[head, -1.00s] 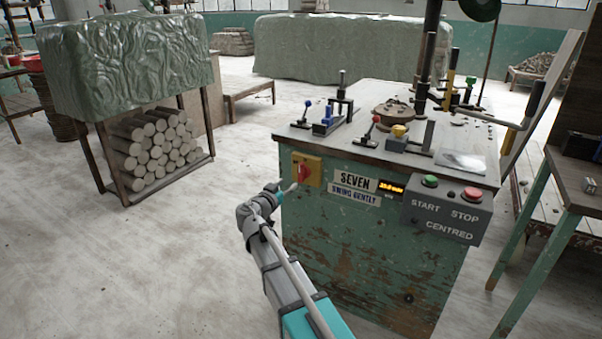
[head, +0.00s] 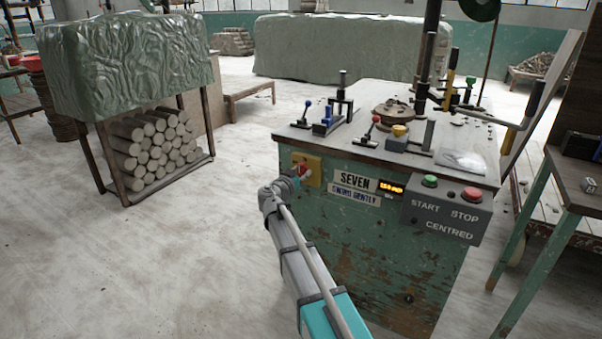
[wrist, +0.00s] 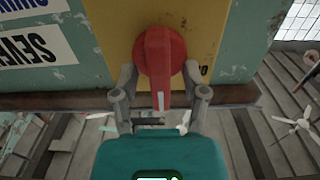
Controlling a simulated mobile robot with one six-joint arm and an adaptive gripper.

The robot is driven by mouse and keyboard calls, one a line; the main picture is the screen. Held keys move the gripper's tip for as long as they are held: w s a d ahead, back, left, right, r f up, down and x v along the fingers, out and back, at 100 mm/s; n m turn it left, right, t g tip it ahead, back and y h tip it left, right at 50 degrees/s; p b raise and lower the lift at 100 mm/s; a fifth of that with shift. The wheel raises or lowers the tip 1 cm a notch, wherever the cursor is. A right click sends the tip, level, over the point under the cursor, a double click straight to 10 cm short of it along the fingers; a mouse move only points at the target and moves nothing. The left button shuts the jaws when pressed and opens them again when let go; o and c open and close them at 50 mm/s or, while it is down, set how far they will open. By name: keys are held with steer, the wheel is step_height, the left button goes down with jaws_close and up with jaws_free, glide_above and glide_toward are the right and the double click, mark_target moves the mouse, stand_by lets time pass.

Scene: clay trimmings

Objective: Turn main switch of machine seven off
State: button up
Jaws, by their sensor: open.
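The main switch is a red rotary knob (wrist: 157,58) on a yellow plate (wrist: 196,25). The plate (head: 315,170) is on the left of machine seven's green front panel, beside the "SEVEN" label (head: 354,181). My gripper (wrist: 160,88) is open, with one finger on each side of the knob's lower part. I cannot tell whether the fingers touch it. In the wrist view the knob's bar points toward my gripper. In the head view my gripper (head: 303,173) is at the plate and partly hides the knob.
A grey box with a green start button (head: 430,181) and a red stop button (head: 472,194) is to the right on the panel. Levers stand on the machine top (head: 460,160). A rack of clay logs (head: 155,150) stands left, with clear floor between.

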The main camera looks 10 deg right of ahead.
jaws_close()
steer(key=shift+n, duration=0.3)
stand_by(0.3)
steer(key=n, duration=0.4)
steer(key=shift+w+a+f, duration=0.1)
steer(key=shift+w+a, duration=0.05)
steer(key=shift+a, duration=0.05)
steer(key=n, duration=0.4)
steer(key=shift+w+a+f+n, duration=0.1)
steer(key=shift+a+n, duration=0.05)
steer(key=shift+n, duration=0.25)
steer(key=shift+a+f+n+b, duration=0.1)
steer(key=shift+n+b, duration=0.1)
steer(key=shift+n, duration=1.2)
steer(key=shift+f+n+b, duration=0.15)
steer(key=shift+n, duration=1.25)
steer(key=shift+a+f+n+b, duration=0.1)
steer(key=shift+n+b, duration=0.1)
steer(key=shift+n, duration=1.2)
